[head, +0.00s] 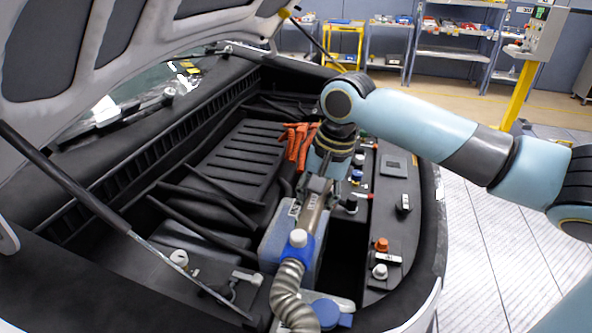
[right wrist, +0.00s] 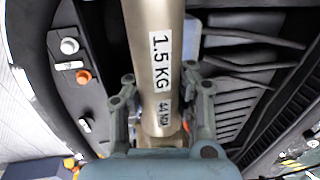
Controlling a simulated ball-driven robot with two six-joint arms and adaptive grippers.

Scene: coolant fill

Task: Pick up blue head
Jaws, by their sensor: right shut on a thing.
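The blue head (head: 305,252) is a blue collar with a white knob, at the lower middle of the head view. A ribbed metal hose (head: 289,285) runs down from it, and a bronze-grey metal tube (head: 311,211) extends up from it. My right gripper (head: 318,188) is shut on this tube above the blue collar. In the right wrist view the tube (right wrist: 155,55), labelled "1.5 KG", lies between the two fingers of my right gripper (right wrist: 160,112). The blue collar is out of the wrist view. My left gripper is not in view.
A translucent bluish tank (head: 272,240) stands behind the hose in the open engine bay. Orange connectors (head: 297,140) lie beyond it. Small caps, including an orange one (head: 381,244), line the right panel. A prop rod (head: 75,195) crosses the left side.

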